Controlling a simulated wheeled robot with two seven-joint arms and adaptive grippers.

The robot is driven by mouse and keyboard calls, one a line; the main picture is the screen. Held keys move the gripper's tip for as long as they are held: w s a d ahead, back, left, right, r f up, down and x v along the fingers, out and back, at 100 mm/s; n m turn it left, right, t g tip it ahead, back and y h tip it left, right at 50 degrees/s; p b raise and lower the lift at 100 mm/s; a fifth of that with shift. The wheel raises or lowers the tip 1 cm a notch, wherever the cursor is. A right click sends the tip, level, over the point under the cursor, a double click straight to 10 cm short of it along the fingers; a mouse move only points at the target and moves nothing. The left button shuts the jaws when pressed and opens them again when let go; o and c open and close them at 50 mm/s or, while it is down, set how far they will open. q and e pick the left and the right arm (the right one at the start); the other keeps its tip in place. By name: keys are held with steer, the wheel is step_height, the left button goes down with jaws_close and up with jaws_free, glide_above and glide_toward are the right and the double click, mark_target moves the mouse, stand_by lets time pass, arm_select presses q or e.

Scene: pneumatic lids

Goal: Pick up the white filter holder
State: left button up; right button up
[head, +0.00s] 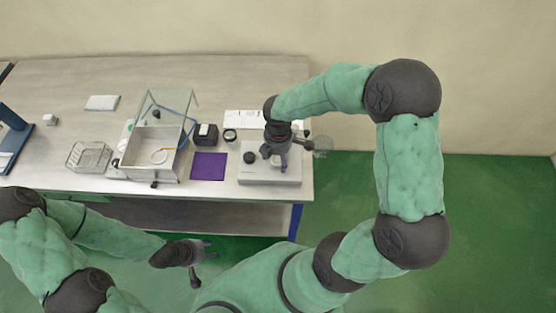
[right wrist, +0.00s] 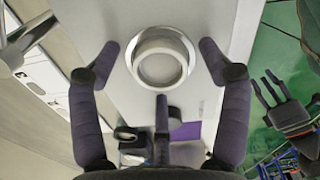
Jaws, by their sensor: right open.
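A pale ring-shaped part (right wrist: 160,57) with a shiny rim sits on the light grey top of the bench device (head: 285,177). I cannot tell for certain that it is the white filter holder. In the head view my right gripper hides it. My right gripper (head: 273,155) is over the device, pointing down. In the right wrist view its fingers (right wrist: 160,75) are spread around the ring and empty, apart from it. My left gripper (head: 207,250) is empty in front of the table, its fingers apart; it also shows in the right wrist view (right wrist: 285,103).
A clear-walled box (head: 152,140) with a thin pale ring (head: 159,156) inside stands left on the table. A purple mat (head: 208,166), a black-sided box (head: 206,134), a small dark round item (head: 230,135) and a wire basket (head: 90,157) lie nearby. The table's right edge is close to the device.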

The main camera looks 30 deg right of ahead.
steer(key=c, duration=1.1)
steer(key=shift+c, duration=0.2)
steer(key=shift+r, duration=0.15)
